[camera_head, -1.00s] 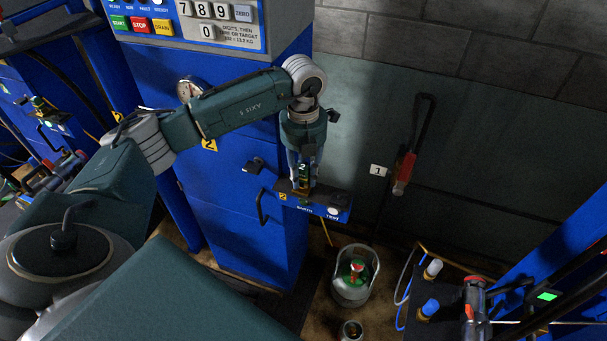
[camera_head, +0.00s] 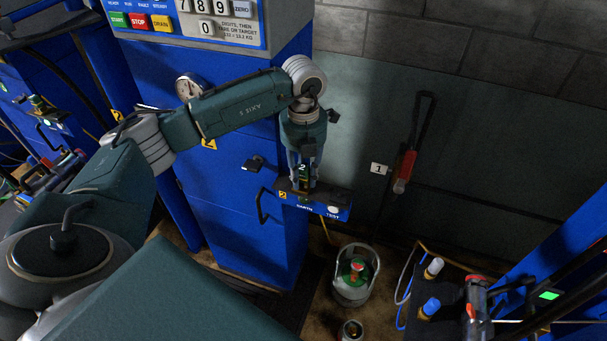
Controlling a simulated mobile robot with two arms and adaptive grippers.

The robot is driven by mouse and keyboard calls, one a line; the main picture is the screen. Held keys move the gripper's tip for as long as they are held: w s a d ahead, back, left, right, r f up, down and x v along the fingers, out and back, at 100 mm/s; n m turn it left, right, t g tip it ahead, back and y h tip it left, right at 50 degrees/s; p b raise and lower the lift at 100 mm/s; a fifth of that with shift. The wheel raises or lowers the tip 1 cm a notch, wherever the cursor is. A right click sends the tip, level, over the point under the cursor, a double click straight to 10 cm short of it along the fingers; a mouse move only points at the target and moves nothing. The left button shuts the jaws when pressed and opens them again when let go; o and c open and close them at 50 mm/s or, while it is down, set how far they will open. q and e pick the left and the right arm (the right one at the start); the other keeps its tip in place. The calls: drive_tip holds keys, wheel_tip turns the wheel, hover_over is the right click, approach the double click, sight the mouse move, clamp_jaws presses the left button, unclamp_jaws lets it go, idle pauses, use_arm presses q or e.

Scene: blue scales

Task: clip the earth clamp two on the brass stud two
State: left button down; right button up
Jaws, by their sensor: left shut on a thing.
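My left gripper (camera_head: 303,168) points down in front of the blue cabinet, just over the dark shelf. It is shut on earth clamp two, a dark and green clamp with a small "2" tag (camera_head: 303,171). The clamp's lower end meets the top of the earth shelf (camera_head: 318,200), which bears a yellow "2" label, the words earth and test, and a pale round lamp. Brass stud two cannot be made out; the clamp and gripper cover that spot, so I cannot tell whether the clamp is around it. My right gripper is not in view.
The blue cabinet (camera_head: 235,215) stands behind, with a dark handle beside the shelf. A red-handled tool (camera_head: 404,170) hangs on the wall by a "1" label. Hose equipment (camera_head: 475,300) is at lower right.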

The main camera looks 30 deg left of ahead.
use_arm(q)
drive_tip(key=shift+f, duration=0.15)
drive_tip(key=c, duration=1.4)
unclamp_jaws()
wheel_tip(320, 180, up, 12)
